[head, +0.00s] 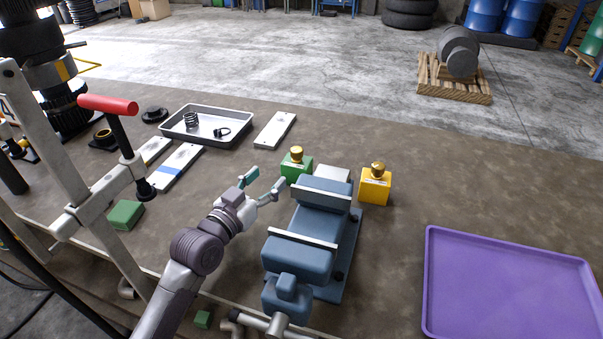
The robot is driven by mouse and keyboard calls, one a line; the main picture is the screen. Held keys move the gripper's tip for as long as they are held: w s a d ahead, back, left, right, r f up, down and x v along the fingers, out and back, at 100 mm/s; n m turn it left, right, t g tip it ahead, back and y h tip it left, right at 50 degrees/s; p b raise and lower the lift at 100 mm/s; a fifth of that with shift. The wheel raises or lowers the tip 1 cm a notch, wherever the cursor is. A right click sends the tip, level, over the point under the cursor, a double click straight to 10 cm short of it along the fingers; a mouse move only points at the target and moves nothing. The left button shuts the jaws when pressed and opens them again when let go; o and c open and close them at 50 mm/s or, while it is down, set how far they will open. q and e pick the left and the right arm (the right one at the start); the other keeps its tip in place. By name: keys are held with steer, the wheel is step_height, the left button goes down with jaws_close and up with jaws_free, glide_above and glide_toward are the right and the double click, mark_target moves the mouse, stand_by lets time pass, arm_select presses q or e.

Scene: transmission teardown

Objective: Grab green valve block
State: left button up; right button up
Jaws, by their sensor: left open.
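The green valve block (291,170) stands on the workbench with a brass knob on top, just behind the blue vise-like fixture (302,255). The fixture hides part of its right side. My left gripper (264,181) is open and empty, its fingers pointing toward the green valve block from the lower left. The fingertips look close to the block, but I cannot tell whether they touch it. My right gripper is not in view.
A yellow block (375,187) with a brass knob stands right of the fixture. A purple tray (510,280) lies at the right. A plain green block (125,214) and a metal press frame (85,205) are at the left. A grey parts tray (243,138) sits behind.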

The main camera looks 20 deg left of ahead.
mark_target(293, 153)
arm_select(q)
steer(key=p+x, duration=0.1)
steer(key=x, duration=0.6)
steer(key=shift+w+d+r, duration=0.1)
steer(key=shift+w+r, duration=0.05)
steer(key=shift+w, duration=0.15)
steer(key=p+x, duration=0.1)
steer(key=x, duration=0.1)
steer(key=p+x, duration=0.1)
steer(key=x, duration=0.1)
steer(key=shift+w+d, duration=0.25)
steer(key=shift+d, duration=0.2)
steer(key=shift+w, duration=0.25)
steer(key=shift+s, duration=0.1)
steer(key=shift+c, duration=0.7)
jaws_close()
steer(key=shift+r, duration=0.15)
